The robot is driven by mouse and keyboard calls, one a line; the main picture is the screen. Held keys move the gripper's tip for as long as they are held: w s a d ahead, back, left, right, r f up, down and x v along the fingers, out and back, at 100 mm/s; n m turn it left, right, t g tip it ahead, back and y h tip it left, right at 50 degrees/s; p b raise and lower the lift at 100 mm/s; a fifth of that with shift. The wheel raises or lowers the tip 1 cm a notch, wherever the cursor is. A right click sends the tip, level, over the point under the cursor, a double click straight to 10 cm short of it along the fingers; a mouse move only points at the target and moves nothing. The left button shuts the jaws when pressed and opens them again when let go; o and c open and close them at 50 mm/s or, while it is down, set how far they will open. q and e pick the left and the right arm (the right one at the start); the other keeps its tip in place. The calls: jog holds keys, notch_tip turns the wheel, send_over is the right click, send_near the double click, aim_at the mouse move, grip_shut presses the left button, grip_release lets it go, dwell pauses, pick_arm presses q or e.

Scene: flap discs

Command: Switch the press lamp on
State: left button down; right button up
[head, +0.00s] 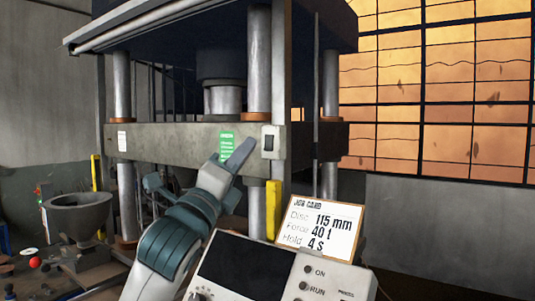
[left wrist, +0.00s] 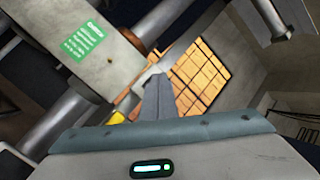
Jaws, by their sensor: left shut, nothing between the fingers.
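A pale switch plate with a dark rocker (head: 269,143) is on the right end of the press's grey crossbeam (head: 180,142). My left gripper (head: 246,146) is shut and empty, its fingers pointing up and right toward the switch. In the head view the fingertips are just left of the plate; I cannot tell whether they touch it. In the left wrist view the shut fingers (left wrist: 158,80) partly cover a pale box-like edge of the beam, and the rocker is hidden. No lit lamp can be made out. My right gripper is not in view.
A green notice (head: 227,146) is on the beam, beside my fingers. Below stand a control box (head: 270,268) with ON and RUN buttons and a job card (head: 322,228). A yellow post (head: 273,210) and steel columns are close by. A grey bowl (head: 77,212) stands at left.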

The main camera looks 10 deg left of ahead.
aim_at(267, 140)
pick_arm(q)
jog(key=shift+w+d+f, duration=0.1)
jog(key=shift+w+d, duration=0.2)
jog(key=shift+w, duration=0.55)
jog(key=shift+w+d+f, duration=0.1)
jog(key=shift+w+d, duration=0.2)
jog(key=shift+w, duration=0.5)
dwell(0.4)
jog(key=shift+w+d, duration=0.25)
jog(key=shift+w, duration=0.4)
dwell(1.4)
jog(key=shift+s+p, duration=0.1)
jog(key=shift+p, duration=0.2)
jog(key=shift+s+a, duration=0.3)
jog(key=shift+s, duration=0.35)
jog(key=shift+s+p, duration=0.1)
jog(key=shift+p, duration=0.2)
jog(key=s, duration=0.1)
jog(key=s+a+p, duration=0.1)
jog(key=s, duration=0.2)
jog(key=shift+s+a+r, duration=0.2)
jog(key=shift+a+r, duration=0.15)
